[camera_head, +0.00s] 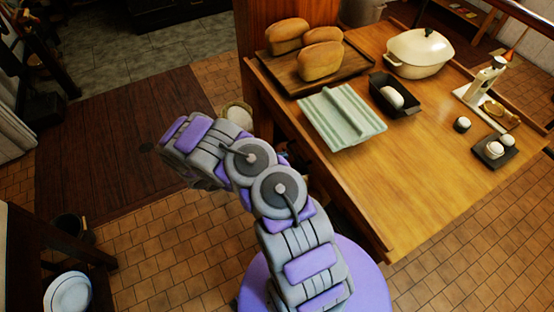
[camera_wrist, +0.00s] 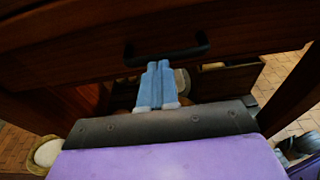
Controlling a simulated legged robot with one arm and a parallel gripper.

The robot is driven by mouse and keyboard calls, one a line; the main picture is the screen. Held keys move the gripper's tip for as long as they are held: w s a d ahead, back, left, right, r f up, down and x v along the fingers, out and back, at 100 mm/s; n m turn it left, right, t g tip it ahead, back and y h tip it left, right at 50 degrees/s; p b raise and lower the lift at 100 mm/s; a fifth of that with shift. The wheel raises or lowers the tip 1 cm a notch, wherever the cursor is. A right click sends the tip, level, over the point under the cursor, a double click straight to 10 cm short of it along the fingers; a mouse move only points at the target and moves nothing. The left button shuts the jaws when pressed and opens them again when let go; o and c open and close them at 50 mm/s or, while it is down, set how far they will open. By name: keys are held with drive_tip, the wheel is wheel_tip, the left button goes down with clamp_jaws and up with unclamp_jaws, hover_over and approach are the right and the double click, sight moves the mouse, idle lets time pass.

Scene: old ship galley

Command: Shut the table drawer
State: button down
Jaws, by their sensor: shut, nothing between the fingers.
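The table (camera_head: 440,170) is a light wooden one at the right in the head view. In the wrist view a dark wooden drawer front (camera_wrist: 85,50) spans the top, with a black bar handle (camera_wrist: 190,47) on it. My gripper (camera_wrist: 158,66) has pale blue fingers, closed together and empty. Its fingertips are just below the handle in the picture; I cannot tell whether they touch the drawer front. How far the drawer stands out is not clear. In the head view my arm reaches beside the table's left side, and the drawer and fingertips are hidden.
On the table are loaves on a wooden board (camera_head: 285,77), a pale green ribbed board (camera_head: 330,137), a dark loaf tin (camera_head: 397,108) and a white lidded pot (camera_head: 420,52). A dark stand (camera_head: 58,245) is at lower left. The tiled floor left of the table is open.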

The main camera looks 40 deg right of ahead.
drive_tip(key=x, duration=0.2)
drive_tip(key=shift+w+d+r, duration=0.1)
drive_tip(key=shift+d+r, duration=0.05)
drive_tip(key=shift+d, duration=0.2)
drive_tip(key=shift+a, duration=0.2)
